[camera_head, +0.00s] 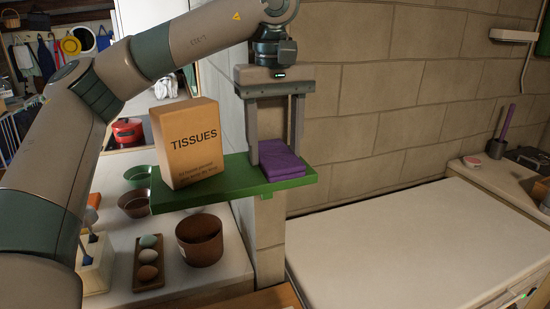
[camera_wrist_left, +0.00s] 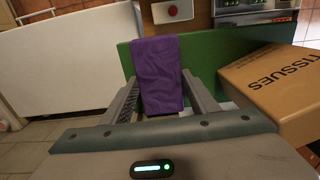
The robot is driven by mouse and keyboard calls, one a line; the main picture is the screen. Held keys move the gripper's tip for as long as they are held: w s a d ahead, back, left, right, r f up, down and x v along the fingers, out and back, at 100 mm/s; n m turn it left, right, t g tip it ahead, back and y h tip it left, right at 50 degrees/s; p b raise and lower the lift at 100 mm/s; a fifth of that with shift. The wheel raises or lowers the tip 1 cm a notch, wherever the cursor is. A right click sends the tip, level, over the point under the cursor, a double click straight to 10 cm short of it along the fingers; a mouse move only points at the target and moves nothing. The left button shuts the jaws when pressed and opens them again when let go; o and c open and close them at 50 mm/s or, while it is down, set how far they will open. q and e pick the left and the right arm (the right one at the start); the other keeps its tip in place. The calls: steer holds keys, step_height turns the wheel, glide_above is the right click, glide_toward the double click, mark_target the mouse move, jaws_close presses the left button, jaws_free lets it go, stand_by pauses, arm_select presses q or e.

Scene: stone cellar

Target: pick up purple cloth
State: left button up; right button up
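The folded purple cloth (camera_head: 281,160) lies on a narrow green shelf (camera_head: 232,191) against the stone wall, near the shelf's right end. My left gripper (camera_head: 274,156) points down at the cloth, one finger on each side, with a gap between them. In the left wrist view, the cloth (camera_wrist_left: 158,62) shows between and beyond the two spread fingers (camera_wrist_left: 160,92). Nothing is visibly clamped, and I cannot tell whether a finger touches the cloth. My right gripper is not in view.
A tissue box (camera_head: 187,142) stands on the shelf left of the cloth, close to my left gripper. Below are a brown pot (camera_head: 200,240) and an egg tray (camera_head: 138,281). A broad white top (camera_head: 420,255) at the right is clear.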

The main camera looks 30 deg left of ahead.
mark_target(276, 153)
arm_select(q)
steer(key=shift+r, duration=0.1)
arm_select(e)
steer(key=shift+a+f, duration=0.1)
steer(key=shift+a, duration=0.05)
